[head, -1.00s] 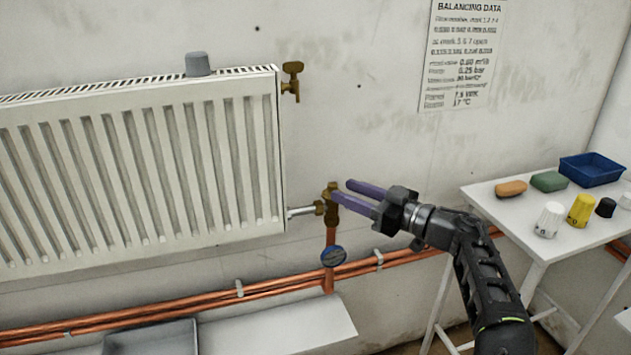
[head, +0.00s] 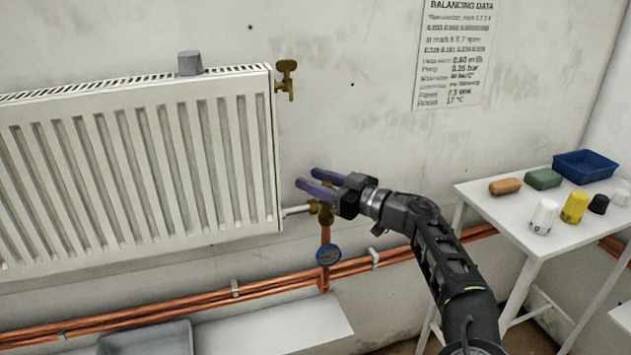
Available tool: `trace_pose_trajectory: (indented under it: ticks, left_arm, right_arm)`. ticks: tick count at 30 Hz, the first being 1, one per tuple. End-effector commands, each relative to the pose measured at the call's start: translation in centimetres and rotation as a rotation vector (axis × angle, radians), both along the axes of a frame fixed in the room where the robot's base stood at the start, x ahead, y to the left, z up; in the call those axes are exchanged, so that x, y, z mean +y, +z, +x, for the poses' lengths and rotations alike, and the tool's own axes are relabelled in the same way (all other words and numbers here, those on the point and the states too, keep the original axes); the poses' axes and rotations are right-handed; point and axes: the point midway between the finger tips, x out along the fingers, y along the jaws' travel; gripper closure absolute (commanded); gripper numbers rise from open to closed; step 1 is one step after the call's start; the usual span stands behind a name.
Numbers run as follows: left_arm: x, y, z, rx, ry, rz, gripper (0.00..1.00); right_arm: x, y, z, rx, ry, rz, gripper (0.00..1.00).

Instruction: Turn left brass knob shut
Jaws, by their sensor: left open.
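A brass valve (head: 325,213) stands on a vertical copper pipe at the lower right corner of the white radiator (head: 140,165). Its top sits at my left gripper (head: 307,177), which reaches in from the right with two purple fingers. The fingers are open and point left, one beyond the other. A bit of brass shows between them, and the nearer finger hides part of the valve top. I cannot tell whether the fingers touch it. Another brass fitting with a flat handle (head: 286,68) is at the radiator's upper right corner. My right gripper is not in view.
A white table (head: 493,213) at right holds caps, two blocks and a blue tray (head: 584,167). A grey tray (head: 150,338) is at lower left.

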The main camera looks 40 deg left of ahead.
Motion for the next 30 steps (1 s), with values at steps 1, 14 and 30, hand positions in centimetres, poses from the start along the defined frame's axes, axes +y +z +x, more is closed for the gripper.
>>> trace_pose_trajectory:
  ticks: [1,14,30]
  left_arm:
    - [0.03,0.02,0.0,0.0,0.0,0.0,0.58]
    - [-0.02,0.02,0.0,0.0,0.0,0.0,0.8]
    - [-0.03,-0.01,-0.02,0.001,0.001,0.0,1.0]
  right_arm:
    - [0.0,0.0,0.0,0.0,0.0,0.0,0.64]
    - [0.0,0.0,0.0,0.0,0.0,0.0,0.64]
    - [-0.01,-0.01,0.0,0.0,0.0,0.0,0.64]
